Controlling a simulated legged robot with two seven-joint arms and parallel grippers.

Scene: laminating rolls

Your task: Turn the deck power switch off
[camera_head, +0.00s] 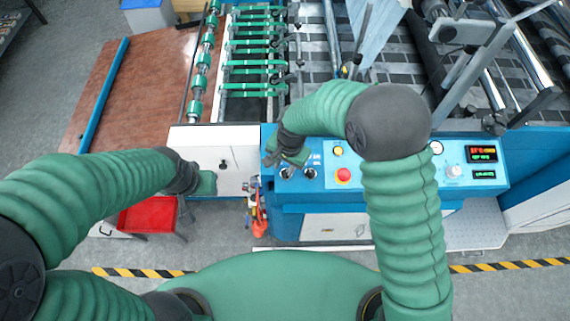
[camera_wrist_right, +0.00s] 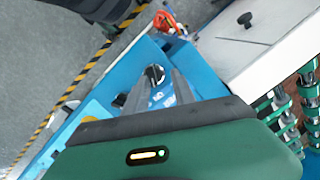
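The blue control panel (camera_head: 325,190) carries two black rotary switches side by side, the left one (camera_head: 285,173) and the right one (camera_head: 310,173). I cannot read which one is the deck power switch. My right gripper (camera_head: 272,160) is just over the panel's left end, by the left switch. In the right wrist view, its two grey fingers (camera_wrist_right: 158,88) are apart, with a black rotary switch (camera_wrist_right: 153,75) showing between their tips. I cannot tell whether they touch it. Another dark knob is partly hidden beside the left finger. My left gripper (camera_head: 207,184) is over the white cover's front; its fingers are unclear.
A yellow button (camera_head: 338,151) and a red emergency button (camera_head: 343,175) sit right of the switches. Displays (camera_head: 484,154) are at the panel's right end. Orange-handled tools (camera_head: 258,215) hang left of the panel. A red tray (camera_head: 148,215) is below my left arm.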

